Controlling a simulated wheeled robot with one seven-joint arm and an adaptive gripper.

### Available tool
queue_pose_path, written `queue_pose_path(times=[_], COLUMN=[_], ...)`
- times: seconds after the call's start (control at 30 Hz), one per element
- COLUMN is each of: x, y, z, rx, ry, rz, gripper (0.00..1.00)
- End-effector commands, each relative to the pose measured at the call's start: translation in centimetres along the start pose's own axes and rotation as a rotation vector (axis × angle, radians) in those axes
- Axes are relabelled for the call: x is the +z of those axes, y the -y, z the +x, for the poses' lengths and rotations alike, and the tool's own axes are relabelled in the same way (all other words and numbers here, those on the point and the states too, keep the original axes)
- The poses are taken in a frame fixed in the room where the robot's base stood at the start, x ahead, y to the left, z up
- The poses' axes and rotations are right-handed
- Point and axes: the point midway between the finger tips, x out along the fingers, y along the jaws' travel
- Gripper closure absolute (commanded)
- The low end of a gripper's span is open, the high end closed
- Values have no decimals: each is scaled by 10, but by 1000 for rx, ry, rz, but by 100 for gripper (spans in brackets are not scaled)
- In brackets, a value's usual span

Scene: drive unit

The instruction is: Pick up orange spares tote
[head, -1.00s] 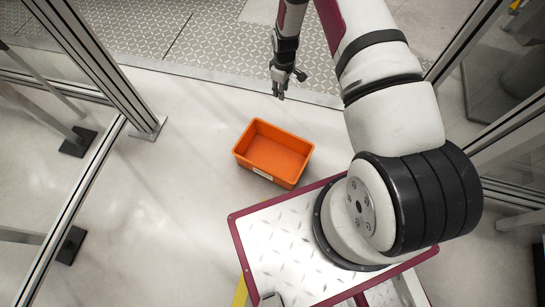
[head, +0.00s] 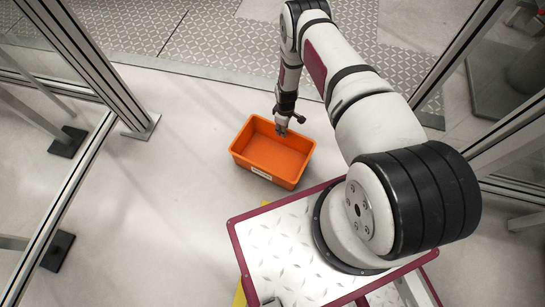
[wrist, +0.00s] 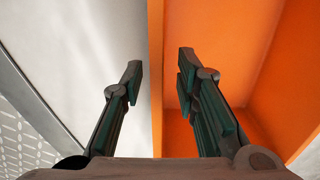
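The orange spares tote (head: 267,178) is an open, empty-looking rectangular bin on the pale floor, in front of my base. A small white label is on its near side. My gripper (head: 282,130) points down at the tote's far wall. In the wrist view the two fingers of my gripper (wrist: 158,75) are spread apart. The tote's wall (wrist: 156,120) runs between them, with one finger over the floor outside and the other over the tote's orange inside. I see no finger closed on the wall.
Metal frame posts with clear panels stand at the left (head: 100,75) and right (head: 470,70). A patterned metal floor plate (head: 210,40) lies beyond the tote. My own base deck is close on the near side. The floor left of the tote is clear.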

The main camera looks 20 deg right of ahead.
Motion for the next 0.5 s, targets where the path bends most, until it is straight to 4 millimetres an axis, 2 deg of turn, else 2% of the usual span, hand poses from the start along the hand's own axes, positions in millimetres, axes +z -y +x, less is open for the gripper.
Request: queue_pose_path(times=[0.17,0.5], x=[0,-1], y=[0,3], z=[8,52], rx=[0,-1], ry=[0,1], rz=[0,-1], gripper=[72,72])
